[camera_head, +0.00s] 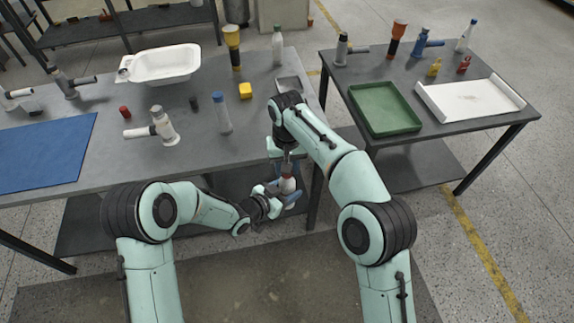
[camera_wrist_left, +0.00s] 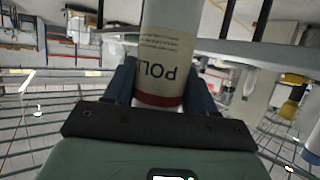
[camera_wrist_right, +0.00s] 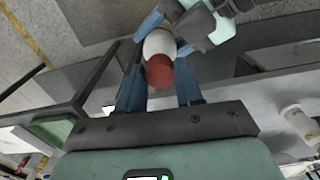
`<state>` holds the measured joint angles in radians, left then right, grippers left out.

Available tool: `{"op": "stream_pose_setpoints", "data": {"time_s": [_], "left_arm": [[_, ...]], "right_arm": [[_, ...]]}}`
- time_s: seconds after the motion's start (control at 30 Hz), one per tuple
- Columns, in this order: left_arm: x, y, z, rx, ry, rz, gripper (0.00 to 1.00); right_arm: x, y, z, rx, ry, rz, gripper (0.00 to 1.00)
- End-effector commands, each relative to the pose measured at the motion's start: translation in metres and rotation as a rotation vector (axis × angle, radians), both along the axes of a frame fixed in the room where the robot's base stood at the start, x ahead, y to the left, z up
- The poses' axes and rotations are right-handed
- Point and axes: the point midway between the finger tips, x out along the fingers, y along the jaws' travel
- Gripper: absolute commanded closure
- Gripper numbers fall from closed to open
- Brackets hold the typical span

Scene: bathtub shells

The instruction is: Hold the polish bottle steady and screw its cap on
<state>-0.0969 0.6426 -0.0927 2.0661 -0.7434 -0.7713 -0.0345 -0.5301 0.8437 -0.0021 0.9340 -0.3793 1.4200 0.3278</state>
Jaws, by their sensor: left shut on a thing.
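The white polish bottle (camera_head: 288,186) is held in the air in front of the table edge. My left gripper (camera_head: 279,196) is shut on it. In the left wrist view the bottle (camera_wrist_left: 165,55) shows its printed label, upside down, and a dark red band between the blue fingers. My right gripper (camera_head: 287,158) points down just above the bottle. In the right wrist view a red cap (camera_wrist_right: 159,72) lies between its fingers, in line with the white bottle (camera_wrist_right: 159,43) beyond. I cannot tell whether the fingers press the cap or whether it is seated.
The grey table (camera_head: 190,165) holds a white basin (camera_head: 163,65), a blue mat (camera_head: 45,152), a small red piece (camera_head: 124,112), a yellow block (camera_head: 245,91) and several bottles. The right table bears a green tray (camera_head: 385,108) and a white tray (camera_head: 470,99).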

Motion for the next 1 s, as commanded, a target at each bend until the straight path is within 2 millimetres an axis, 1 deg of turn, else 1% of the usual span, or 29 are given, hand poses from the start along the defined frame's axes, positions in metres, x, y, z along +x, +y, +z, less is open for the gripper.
{"op": "stream_pose_setpoints", "data": {"time_s": [0.03, 0.07, 0.33, 0.43, 0.6, 0.7, 0.8, 1.0], "left_arm": [[0.000, 0.000, 0.001, -0.001, -0.002, -0.001, 1.00], [0.000, 0.000, 0.001, -0.001, -0.002, -0.001, 1.00], [0.000, 0.000, 0.001, -0.001, -0.001, 0.000, 1.00], [0.000, 0.000, 0.001, -0.001, -0.002, 0.000, 1.00], [0.000, 0.000, 0.001, -0.001, -0.002, 0.000, 1.00], [0.000, 0.000, 0.001, -0.001, -0.002, 0.000, 1.00], [0.000, 0.000, 0.001, -0.001, -0.002, 0.000, 1.00], [0.000, 0.000, 0.001, -0.001, -0.002, 0.000, 1.00]], "right_arm": [[0.000, 0.000, 0.000, 0.000, 0.000, 0.001, 0.46], [0.000, 0.000, 0.000, 0.000, 0.000, 0.001, 0.43], [0.000, 0.000, 0.001, 0.000, 0.000, 0.003, 0.43], [0.001, 0.001, 0.010, 0.002, -0.004, 0.002, 0.43], [0.001, 0.001, 0.033, 0.002, -0.003, 0.004, 0.43], [0.000, 0.000, 0.042, 0.000, -0.001, 0.004, 0.43], [0.000, 0.000, 0.045, 0.000, 0.000, 0.003, 0.43], [0.000, 0.000, 0.045, 0.000, 0.000, 0.004, 0.43]]}}
